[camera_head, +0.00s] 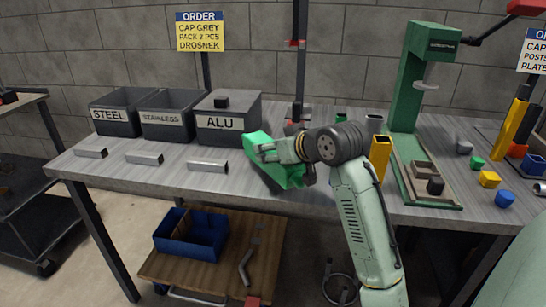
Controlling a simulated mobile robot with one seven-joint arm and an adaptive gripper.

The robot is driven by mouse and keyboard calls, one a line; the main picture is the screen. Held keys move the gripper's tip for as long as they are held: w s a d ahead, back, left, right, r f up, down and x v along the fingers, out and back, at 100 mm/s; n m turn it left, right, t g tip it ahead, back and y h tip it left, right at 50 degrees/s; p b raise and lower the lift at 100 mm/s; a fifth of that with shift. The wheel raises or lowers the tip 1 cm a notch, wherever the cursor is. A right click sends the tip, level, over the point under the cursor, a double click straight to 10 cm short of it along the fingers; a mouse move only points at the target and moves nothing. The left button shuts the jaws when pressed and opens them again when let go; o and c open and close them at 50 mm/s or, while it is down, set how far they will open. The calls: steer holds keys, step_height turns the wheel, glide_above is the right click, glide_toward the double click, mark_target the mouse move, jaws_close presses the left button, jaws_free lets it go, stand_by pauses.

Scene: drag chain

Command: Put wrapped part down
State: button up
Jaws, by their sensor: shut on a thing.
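My gripper (262,151) is over the middle of the workbench, in front of and right of the ALU bin. It is shut on a bright green bundle (290,176), which I take to be the wrapped part. The green shows above and below my fingers. My gripper and wrist hide some of it. It is close to the bench top (230,183), but I cannot tell whether it touches.
Bins marked STEEL (115,115), STAINLESS (165,119) and ALU (222,122) stand at the left. Several metal bars lie before them. A green press (403,85), a yellow post (380,158) and small coloured blocks are at the right. A blue crate (189,238) sits below.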

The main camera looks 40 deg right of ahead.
steer(key=shift+w+d, duration=0.1)
steer(key=shift+w, duration=0.1)
steer(key=shift+f+p, duration=0.3)
steer(key=shift+f, duration=1.45)
steer(key=o, duration=1.5)
steer(key=shift+f, duration=0.15)
steer(key=shift+r, duration=0.25)
steer(key=b+v, duration=0.2)
steer(key=v, duration=1)
steer(key=shift+f, duration=0.1)
